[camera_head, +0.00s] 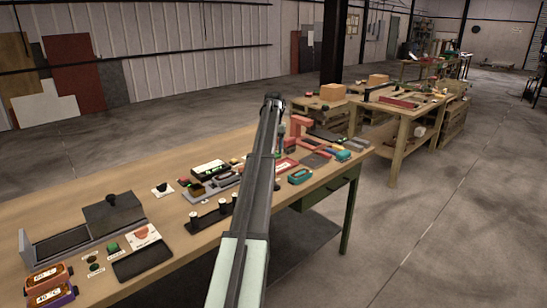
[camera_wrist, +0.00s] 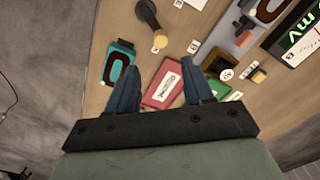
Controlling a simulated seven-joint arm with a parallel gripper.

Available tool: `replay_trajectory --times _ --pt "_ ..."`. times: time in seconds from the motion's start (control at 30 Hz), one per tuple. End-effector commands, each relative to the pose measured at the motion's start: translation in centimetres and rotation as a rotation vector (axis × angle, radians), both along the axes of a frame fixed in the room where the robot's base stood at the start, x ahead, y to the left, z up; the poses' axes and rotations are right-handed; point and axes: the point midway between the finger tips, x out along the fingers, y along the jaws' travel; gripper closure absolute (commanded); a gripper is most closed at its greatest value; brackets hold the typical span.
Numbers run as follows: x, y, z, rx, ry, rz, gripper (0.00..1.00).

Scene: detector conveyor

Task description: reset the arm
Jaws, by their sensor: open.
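My gripper (camera_wrist: 157,65) shows in the wrist view with its two dark blue fingers apart and nothing held between them. It hangs over the wooden workbench (camera_wrist: 97,75), which is also in the head view (camera_head: 150,182). Beyond and between the fingers lies a red plate with a white label (camera_wrist: 163,86). In the head view my arm reaches from the bottom centre up across the bench; my gripper's fingers cannot be made out there.
A teal device (camera_wrist: 119,66) lies left of the fingers, and a green block (camera_wrist: 217,89) lies right. A meter marked mV (camera_wrist: 297,38) is at upper right.

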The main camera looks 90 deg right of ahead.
Motion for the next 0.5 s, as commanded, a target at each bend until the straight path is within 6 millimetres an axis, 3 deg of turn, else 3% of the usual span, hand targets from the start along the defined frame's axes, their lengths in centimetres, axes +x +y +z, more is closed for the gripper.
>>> replay_trajectory --times 0.13,0.5 --pt "0.00 0.00 0.96 0.000 0.000 0.000 0.49" --pt "0.00 0.03 1.12 0.001 0.000 0.000 0.49"
